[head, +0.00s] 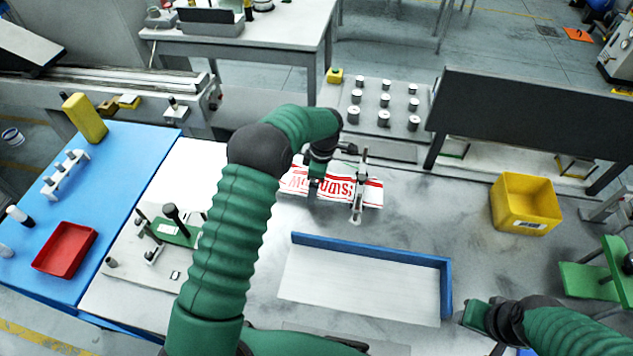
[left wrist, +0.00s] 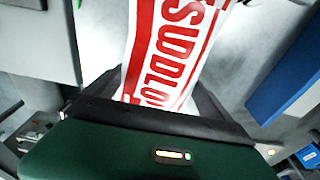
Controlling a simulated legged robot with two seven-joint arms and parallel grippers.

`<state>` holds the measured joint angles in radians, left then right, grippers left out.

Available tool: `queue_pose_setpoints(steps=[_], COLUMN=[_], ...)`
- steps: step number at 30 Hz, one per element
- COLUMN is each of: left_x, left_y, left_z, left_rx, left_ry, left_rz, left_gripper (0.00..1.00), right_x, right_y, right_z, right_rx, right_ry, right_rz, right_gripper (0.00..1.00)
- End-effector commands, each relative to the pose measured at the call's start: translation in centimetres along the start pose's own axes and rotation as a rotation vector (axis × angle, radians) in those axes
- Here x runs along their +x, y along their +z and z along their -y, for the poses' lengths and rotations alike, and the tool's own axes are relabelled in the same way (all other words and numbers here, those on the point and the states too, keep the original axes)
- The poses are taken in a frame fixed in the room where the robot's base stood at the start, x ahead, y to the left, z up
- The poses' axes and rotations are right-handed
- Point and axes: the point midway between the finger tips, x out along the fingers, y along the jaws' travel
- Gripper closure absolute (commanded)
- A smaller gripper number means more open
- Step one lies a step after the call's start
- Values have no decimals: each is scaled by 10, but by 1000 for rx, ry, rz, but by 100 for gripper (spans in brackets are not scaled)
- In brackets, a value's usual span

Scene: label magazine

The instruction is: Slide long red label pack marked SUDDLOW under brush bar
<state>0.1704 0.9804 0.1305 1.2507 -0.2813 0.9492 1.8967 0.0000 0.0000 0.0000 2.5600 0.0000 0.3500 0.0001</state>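The long label pack (head: 298,183) is white with red stripes and red SUDDLOW lettering, lying on the grey table; the lettering is upside down in the head view. It also fills the middle of the left wrist view (left wrist: 170,50). My left gripper (head: 314,180) reaches across the pack, its dark fingers at both long edges and seemingly shut on it. A thin metal bar (head: 358,190), apparently the brush bar, crosses over the pack near its right end; red stripes show on both sides. My right gripper (head: 478,318) is at the lower right, away from the pack; its fingers are unclear.
A white tray with blue walls (head: 370,250) lies in front of the pack. A plate with several metal pegs (head: 384,118) stands behind. A dark panel (head: 530,120) and yellow bin (head: 525,205) are right. A red tray (head: 65,248) sits on the blue mat at left.

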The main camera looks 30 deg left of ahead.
Motion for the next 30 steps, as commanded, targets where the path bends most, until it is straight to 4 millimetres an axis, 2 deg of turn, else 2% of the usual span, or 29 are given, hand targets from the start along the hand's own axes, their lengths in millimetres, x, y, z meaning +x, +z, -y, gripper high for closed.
queue_pose_setpoints(steps=[7, 11, 14, 24, 27, 30], left_x=[1, -8, -28, -127, -148, -161], left_y=[0, 1, 1, 1, 1, 1], left_z=[1, 0, -1, -2, -2, -2], left_rx=[1, 0, 1, 1, 1, 0], left_ry=[-3, 0, 4, 3, 1, -1], left_rz=[0, 0, 0, 1, 0, 1], left_gripper=[0, 0, 0, 0, 0, 0], right_x=[0, 2, 6, 15, 15, 15], right_y=[0, 1, 1, 4, 4, 4], right_z=[0, 0, 0, 0, 0, 0], right_rx=[0, 0, 0, 0, 0, 0], right_ry=[0, 0, 0, 0, 0, 0], right_rz=[0, 0, 0, 0, 0, 0], right_gripper=[53, 53, 53, 53, 53, 53])
